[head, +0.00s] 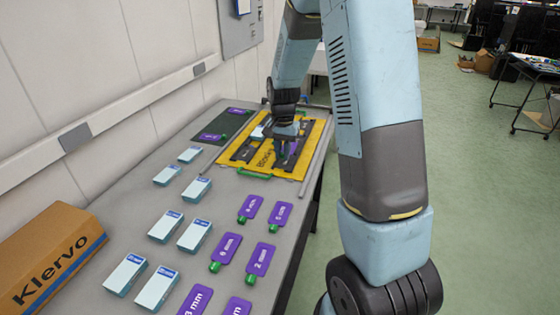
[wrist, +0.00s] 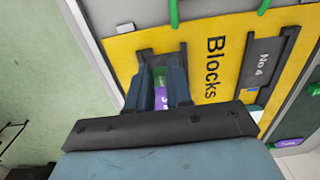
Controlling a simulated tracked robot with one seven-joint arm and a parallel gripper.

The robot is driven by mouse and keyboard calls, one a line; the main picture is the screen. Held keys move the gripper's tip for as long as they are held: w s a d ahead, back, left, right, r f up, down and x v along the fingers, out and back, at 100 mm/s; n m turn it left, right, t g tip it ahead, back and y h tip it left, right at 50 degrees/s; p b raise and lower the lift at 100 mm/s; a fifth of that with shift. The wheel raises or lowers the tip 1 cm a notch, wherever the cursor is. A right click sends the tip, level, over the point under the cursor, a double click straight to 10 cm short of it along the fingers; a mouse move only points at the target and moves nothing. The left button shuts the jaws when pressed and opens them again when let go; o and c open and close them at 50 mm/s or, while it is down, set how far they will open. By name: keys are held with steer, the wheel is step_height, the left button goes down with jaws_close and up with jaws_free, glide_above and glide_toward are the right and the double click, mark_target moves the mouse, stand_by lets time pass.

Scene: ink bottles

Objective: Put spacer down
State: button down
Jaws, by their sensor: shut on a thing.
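My gripper (head: 287,131) is at the far end of the table, over the yellow board marked "Blocks" (head: 262,176). It is shut on a purple spacer with a green tab (head: 291,148). In the wrist view, the purple and green of this spacer (wrist: 161,95) show between the two fingers of my gripper (wrist: 160,78). The spacer is over a dark slot on the yellow board (wrist: 213,88). Its lower part is hidden by the fingers, so I cannot tell whether it touches the board.
Several purple spacers with green tabs (head: 260,258) lie on the grey table (head: 210,282) nearer me. A Klervo carton (head: 45,262) is at the left.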

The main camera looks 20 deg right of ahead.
steer(key=shift+a+f, duration=0.2)
steer(key=shift+f, duration=1.55)
steer(key=shift+f, duration=0.15)
steer(key=c, duration=1)
jaws_free()
steer(key=shift+w, duration=0.1)
steer(key=shift+c, duration=0.2)
step_height(320, 180, up, 12)
steer(key=shift+r, duration=0.15)
steer(key=s+r+n+t, duration=0.3)
steer(key=s+r, duration=0.9)
steer(key=s+r+n+t, duration=0.1)
steer(key=s+r+n, duration=0.1)
steer(key=s, duration=0.6)
steer(key=s+r+n+t, duration=0.1)
steer(key=s+r+n, duration=0.1)
steer(key=s, duration=0.6)
steer(key=shift+s+a+r+t, duration=0.15)
steer(key=shift+r+t, duration=0.15)
steer(key=shift+r, duration=0.05)
